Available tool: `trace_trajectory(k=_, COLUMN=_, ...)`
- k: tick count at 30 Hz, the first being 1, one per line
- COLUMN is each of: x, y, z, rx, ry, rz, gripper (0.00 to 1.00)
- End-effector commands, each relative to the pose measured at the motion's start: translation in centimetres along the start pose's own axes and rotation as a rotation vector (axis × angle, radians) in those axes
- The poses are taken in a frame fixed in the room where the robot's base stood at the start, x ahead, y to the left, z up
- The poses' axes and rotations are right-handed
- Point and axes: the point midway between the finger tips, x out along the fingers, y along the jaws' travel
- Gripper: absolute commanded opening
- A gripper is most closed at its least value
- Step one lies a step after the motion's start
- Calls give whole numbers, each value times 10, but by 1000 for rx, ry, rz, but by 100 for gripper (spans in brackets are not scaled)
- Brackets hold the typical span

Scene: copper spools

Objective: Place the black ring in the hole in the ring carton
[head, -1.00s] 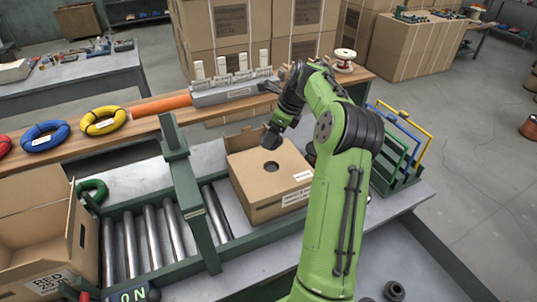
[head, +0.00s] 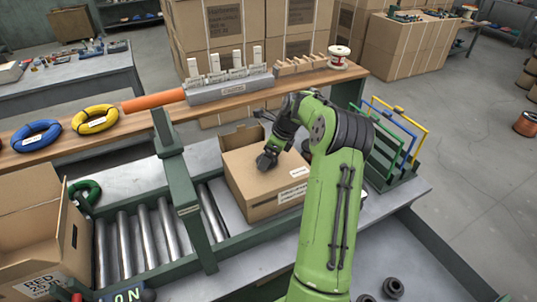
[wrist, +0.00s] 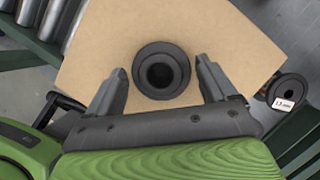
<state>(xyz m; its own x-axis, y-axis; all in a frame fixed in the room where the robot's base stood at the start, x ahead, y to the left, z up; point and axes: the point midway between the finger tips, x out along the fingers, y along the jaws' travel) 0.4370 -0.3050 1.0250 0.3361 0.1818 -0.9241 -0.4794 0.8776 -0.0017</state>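The ring carton (head: 262,192) is a closed brown box on the bench, with white labels. The black ring (wrist: 162,70) shows in the wrist view as a dark round flange with a darker centre, over the carton's top face (wrist: 235,50). My gripper (wrist: 160,75) has its two fingers spread on either side of the ring, with a narrow gap showing at each side. In the head view my gripper (head: 267,162) is low over the carton top and covers the hole. I cannot tell how deep the ring sits in the hole.
A black spool with a white label (wrist: 287,91) stands beside the carton. A green frame post (head: 182,190) and rollers (head: 147,237) lie to its left. A rack of coloured frames (head: 397,140) stands at right. An open carton (head: 35,235) is at far left.

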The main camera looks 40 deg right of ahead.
Motion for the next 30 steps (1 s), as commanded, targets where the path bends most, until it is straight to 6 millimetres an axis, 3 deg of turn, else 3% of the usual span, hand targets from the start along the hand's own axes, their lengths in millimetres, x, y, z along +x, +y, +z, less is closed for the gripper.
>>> trace_trajectory(k=3, x=0, y=0, z=0, rx=0, ry=0, rz=0, gripper=100)
trace_trajectory(k=11, x=-6, y=0, z=2, rx=0, ry=0, rz=-1, gripper=100)
trace_trajectory(k=24, x=-110, y=-1, z=2, rx=1, ry=-1, rz=-3, gripper=100)
trace_trajectory(k=30, x=-124, y=0, z=2, rx=1, ry=0, rz=0, gripper=100)
